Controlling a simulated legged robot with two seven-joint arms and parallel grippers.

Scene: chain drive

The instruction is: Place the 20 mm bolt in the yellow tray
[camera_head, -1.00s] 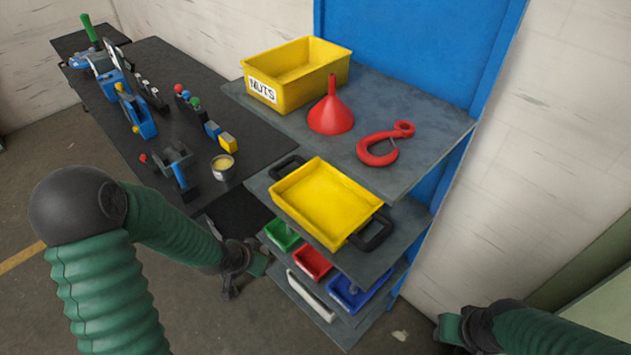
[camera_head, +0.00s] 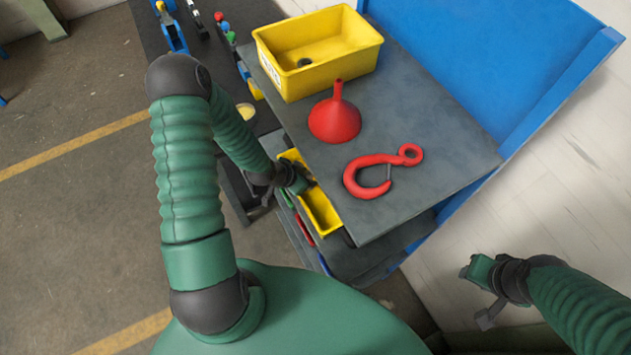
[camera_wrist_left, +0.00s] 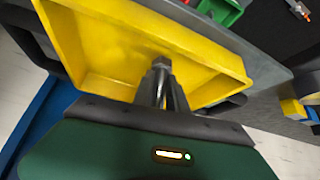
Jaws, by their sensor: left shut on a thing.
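The yellow tray (camera_head: 322,212) sits on the middle shelf, partly hidden by the top shelf and my left arm. My left gripper (camera_head: 303,182) is at the tray. In the left wrist view, my left gripper (camera_wrist_left: 162,88) is shut on a dark bolt (camera_wrist_left: 161,64) whose hex head shows between the fingertips. The bolt is in front of the yellow tray's (camera_wrist_left: 110,50) inside. I cannot tell whether it touches the tray. The bolt's length cannot be read. My right gripper (camera_head: 475,292) hangs at the lower right, away from the shelves; its jaw opening is unclear.
The top shelf (camera_head: 440,150) overhangs the tray and holds a yellow bin (camera_head: 340,73) with a dark nut inside, a red funnel (camera_head: 336,118) and a red hook (camera_head: 371,177). A green bin (camera_wrist_left: 220,10) and a red bin (camera_head: 303,228) sit below.

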